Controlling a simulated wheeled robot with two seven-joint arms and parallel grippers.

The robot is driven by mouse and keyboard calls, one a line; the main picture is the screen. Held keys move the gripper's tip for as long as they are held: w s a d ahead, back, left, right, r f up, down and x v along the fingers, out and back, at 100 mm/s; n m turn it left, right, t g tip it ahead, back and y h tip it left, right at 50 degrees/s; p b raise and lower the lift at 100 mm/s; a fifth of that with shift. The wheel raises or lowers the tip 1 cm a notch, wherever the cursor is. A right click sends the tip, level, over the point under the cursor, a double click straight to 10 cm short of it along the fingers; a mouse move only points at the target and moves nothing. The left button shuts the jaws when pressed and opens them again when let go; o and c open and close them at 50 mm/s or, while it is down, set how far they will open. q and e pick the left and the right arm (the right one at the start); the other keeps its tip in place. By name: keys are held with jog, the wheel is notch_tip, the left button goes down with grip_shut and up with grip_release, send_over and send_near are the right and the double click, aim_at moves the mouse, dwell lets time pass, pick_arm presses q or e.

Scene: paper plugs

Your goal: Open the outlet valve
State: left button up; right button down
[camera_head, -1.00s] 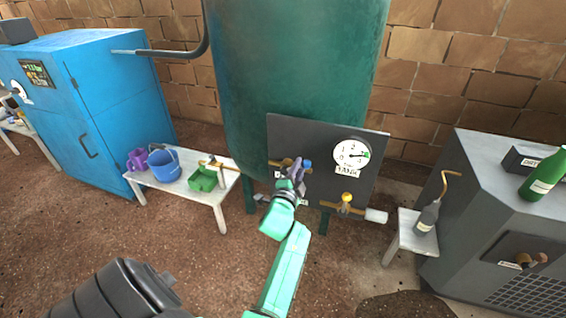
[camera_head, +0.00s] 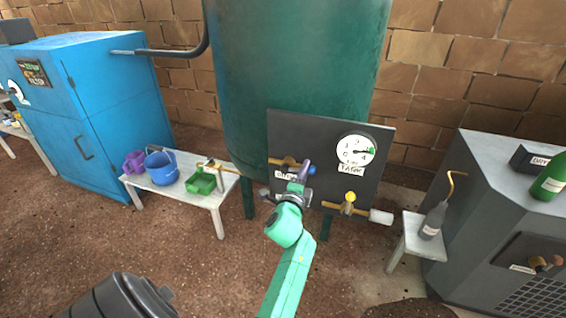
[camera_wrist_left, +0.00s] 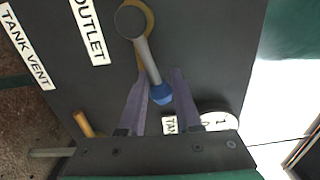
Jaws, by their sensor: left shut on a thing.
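The outlet valve has a round grey hub with a grey lever (camera_wrist_left: 146,57) ending in a blue tip (camera_wrist_left: 161,94), beside the OUTLET label (camera_wrist_left: 88,30) in the left wrist view. In the head view the blue tip (camera_head: 311,170) shows on the dark panel (camera_head: 330,135), right of the brass pipe. My left gripper (camera_head: 304,167), with purple fingers, is at this lever. In the left wrist view its fingers (camera_wrist_left: 160,77) are on both sides of the lever near the blue tip, shut on it. My right gripper is out of view.
A gauge (camera_head: 356,150) sits on the panel, and a yellow-knobbed valve (camera_head: 349,198) lies below it. The green tank (camera_head: 300,60) is behind. A white bench (camera_head: 218,205) with a blue bucket (camera_head: 161,168) and green box (camera_head: 202,182) stands left. A small stool (camera_head: 415,240) stands right.

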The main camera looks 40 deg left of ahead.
pick_arm(q)
jog(key=shift+w+d+f+m, duration=0.15)
jog(key=shift+d+f, duration=0.15)
jog(key=shift+d, duration=0.35)
jog(key=shift+s+d+f+m, duration=0.15)
jog(key=shift+d+f, duration=0.1)
jog(key=shift+d, duration=0.35)
jog(key=shift+w+f, duration=0.1)
jog(key=shift+o, duration=0.3)
jog(key=shift+f+m+b, duration=0.5)
jog(key=shift+f+b, duration=0.2)
jog(key=shift+o, duration=0.3)
jog(key=shift+d+f+m, duration=0.1)
jog(key=shift+m, duration=0.3)
jog(key=shift+w+d+r+h, duration=0.1)
jog(key=shift+d+r+h, duration=0.1)
jog(key=shift+d+h, duration=0.1)
jog(key=o, duration=1)
jog(key=shift+a, duration=0.1)
jog(key=shift+a+r, duration=0.1)
